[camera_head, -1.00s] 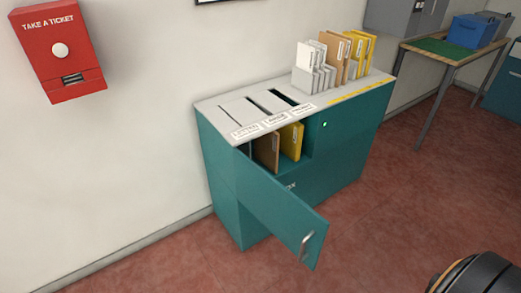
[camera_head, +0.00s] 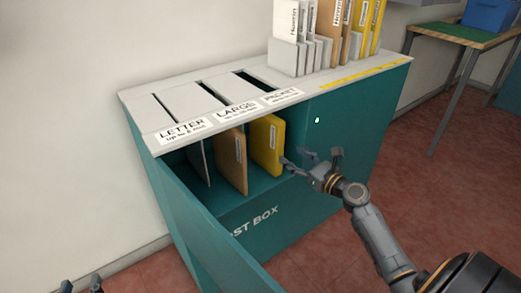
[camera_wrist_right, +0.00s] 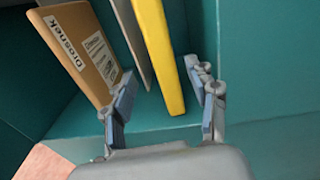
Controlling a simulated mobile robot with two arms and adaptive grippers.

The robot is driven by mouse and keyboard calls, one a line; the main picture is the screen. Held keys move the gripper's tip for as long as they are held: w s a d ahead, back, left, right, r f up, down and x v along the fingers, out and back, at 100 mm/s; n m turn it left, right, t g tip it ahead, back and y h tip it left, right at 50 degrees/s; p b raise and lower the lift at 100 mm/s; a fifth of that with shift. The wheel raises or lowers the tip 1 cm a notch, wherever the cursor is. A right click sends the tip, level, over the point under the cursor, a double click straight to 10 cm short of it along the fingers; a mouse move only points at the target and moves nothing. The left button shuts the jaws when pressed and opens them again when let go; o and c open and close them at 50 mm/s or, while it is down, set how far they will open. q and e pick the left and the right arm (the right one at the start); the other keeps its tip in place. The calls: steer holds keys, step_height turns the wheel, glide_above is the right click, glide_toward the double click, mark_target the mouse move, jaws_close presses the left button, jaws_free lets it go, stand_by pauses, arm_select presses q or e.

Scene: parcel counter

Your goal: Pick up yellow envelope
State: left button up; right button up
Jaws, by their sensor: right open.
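A yellow envelope (camera_head: 268,145) stands upright in the open compartment of the green post box, under the PACKET slot. It also shows in the right wrist view (camera_wrist_right: 159,55). My right gripper (camera_head: 313,159) is open and empty, just in front and to the right of it. In the right wrist view the envelope's lower end lies ahead between the spread fingers (camera_wrist_right: 168,98), and I see no grip on it. My left gripper (camera_head: 81,285) shows only its two fingertips at the bottom left edge; they are apart with nothing visible between them.
A brown envelope (camera_head: 232,160) stands left of the yellow one, also in the right wrist view (camera_wrist_right: 75,50). A thin grey piece (camera_head: 199,162) is further left. The post box door (camera_head: 205,230) hangs open towards me. More envelopes (camera_head: 345,30) stand on the grey top (camera_head: 385,75).

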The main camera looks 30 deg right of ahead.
mark_target(266, 134)
steer(key=w, duration=0.2)
steer(key=w+b, duration=0.1)
steer(key=w, duration=0.4)
steer(key=shift+w+a+r, duration=0.35)
steer(key=shift+a, duration=0.05)
steer(key=shift+w+a+b, duration=0.1)
steer(key=shift+w+b, duration=0.25)
steer(key=shift+w, duration=0.25)
steer(key=w, duration=0.1)
steer(key=w+b, duration=0.1)
steer(key=w, duration=0.2)
steer(key=shift+w+a+r+b, duration=0.15)
steer(key=shift+w+a+b, duration=0.1)
steer(key=shift+b, duration=0.15)
steer(key=shift+w, duration=0.2)
arm_select(q)
steer(key=s+r+t+h, duration=0.1)
steer(key=s+r+t, duration=0.1)
steer(key=r+t, duration=0.2)
steer(key=s+d+r+t+h, duration=0.1)
steer(key=r+t, duration=0.4)
steer(key=r, duration=0.6)
steer(key=shift+s+h, duration=0.75)
steer(key=shift+h, duration=0.05)
arm_select(e)
jaws_close()
